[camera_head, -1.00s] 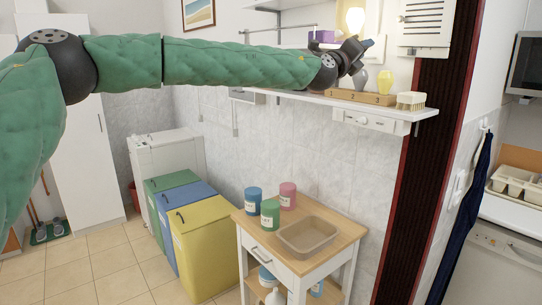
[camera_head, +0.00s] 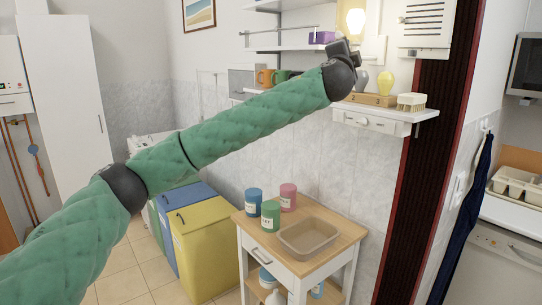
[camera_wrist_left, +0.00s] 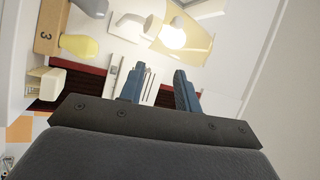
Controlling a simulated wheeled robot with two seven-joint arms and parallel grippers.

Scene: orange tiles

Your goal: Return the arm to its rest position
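My left arm (camera_head: 230,130) crosses the head view from the lower left up to the wall shelf. My left gripper (camera_head: 344,48) is at its end, in front of the shelf area and below-left of a lit bulb (camera_head: 355,20). In the left wrist view the two blue fingers (camera_wrist_left: 159,88) stand apart with nothing held between them. The lit bulb (camera_wrist_left: 172,36) shows beyond the fingers in that view. My right gripper is in neither view.
A wall shelf (camera_head: 425,114) holds a yellow bulb (camera_head: 386,83), a grey bulb (camera_head: 362,80), a wooden block (camera_head: 371,100), a brush (camera_head: 411,101) and mugs (camera_head: 265,77). Below, a cart (camera_head: 335,226) carries canisters and a tray (camera_head: 308,238). Bins (camera_head: 205,245) stand left.

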